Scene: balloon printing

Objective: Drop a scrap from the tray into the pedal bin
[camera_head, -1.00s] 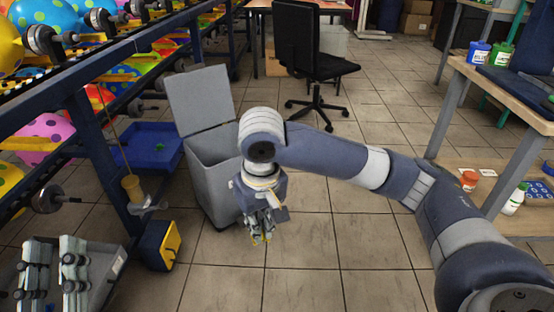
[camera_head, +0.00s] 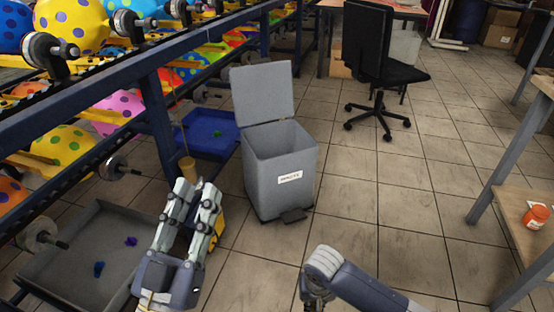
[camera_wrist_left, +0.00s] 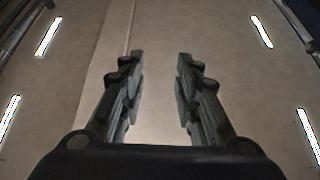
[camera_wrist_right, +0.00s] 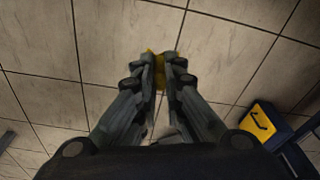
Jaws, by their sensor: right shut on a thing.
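The grey pedal bin (camera_head: 281,170) stands on the floor with its lid (camera_head: 262,92) up and its pedal (camera_head: 294,215) at the front. A grey tray (camera_head: 60,245) at lower left holds a blue scrap (camera_head: 98,269) and another blue scrap (camera_head: 131,241). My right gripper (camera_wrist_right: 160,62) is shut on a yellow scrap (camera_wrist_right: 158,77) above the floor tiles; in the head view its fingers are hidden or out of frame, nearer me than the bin. My left gripper (camera_head: 194,190) is open, empty and pointing up, between the grey tray and the bin.
A blue tray (camera_head: 222,150) with a small green piece lies left of the bin. A yellow and dark box (camera_wrist_right: 264,122) shows in the right wrist view. The balloon rack (camera_head: 150,110) runs along the left. An office chair (camera_head: 375,60) stands behind. The floor right of the bin is clear.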

